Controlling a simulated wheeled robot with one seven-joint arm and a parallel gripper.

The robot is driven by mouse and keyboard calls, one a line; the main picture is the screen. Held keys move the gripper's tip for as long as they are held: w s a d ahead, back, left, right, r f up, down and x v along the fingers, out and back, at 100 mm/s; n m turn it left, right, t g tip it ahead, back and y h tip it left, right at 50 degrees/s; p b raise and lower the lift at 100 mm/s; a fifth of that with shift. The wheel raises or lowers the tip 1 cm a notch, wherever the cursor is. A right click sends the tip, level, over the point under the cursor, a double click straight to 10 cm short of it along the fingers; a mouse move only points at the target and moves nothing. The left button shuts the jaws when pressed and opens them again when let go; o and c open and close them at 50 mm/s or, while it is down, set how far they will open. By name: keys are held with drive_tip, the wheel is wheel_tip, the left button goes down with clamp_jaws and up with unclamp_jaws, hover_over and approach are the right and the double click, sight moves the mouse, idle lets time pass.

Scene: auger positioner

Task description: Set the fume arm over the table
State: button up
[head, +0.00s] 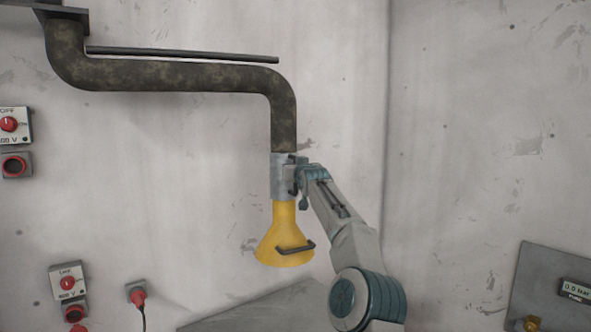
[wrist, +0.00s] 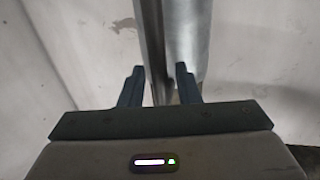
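The fume arm hangs on the left wall. Its dark mottled duct (head: 180,75) runs right and bends down to a silver collar (head: 280,180). Below is a yellow flared hood (head: 283,235), opening downward, with a black handle (head: 296,249). The grey table (head: 265,312) shows in part at the bottom, below the hood. My gripper (head: 293,176) is at the right side of the collar, above the hood and its handle. In the wrist view my gripper (wrist: 159,72) has its fingers apart, with a grey metal upright (wrist: 152,40) between them. Firm contact is not visible.
A dark straight bar (head: 180,53) runs along the wall above the duct. Switch boxes (head: 10,125) (head: 68,283) and a red plug (head: 138,297) are on the left wall. A grey panel with a gauge (head: 560,290) is at lower right. The wall between is bare.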

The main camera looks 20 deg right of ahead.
idle(0.3)
drive_tip(key=s+a+b, duration=0.2)
drive_tip(key=s+b, duration=0.8)
drive_tip(key=s, duration=0.3)
drive_tip(key=shift+s, duration=0.35)
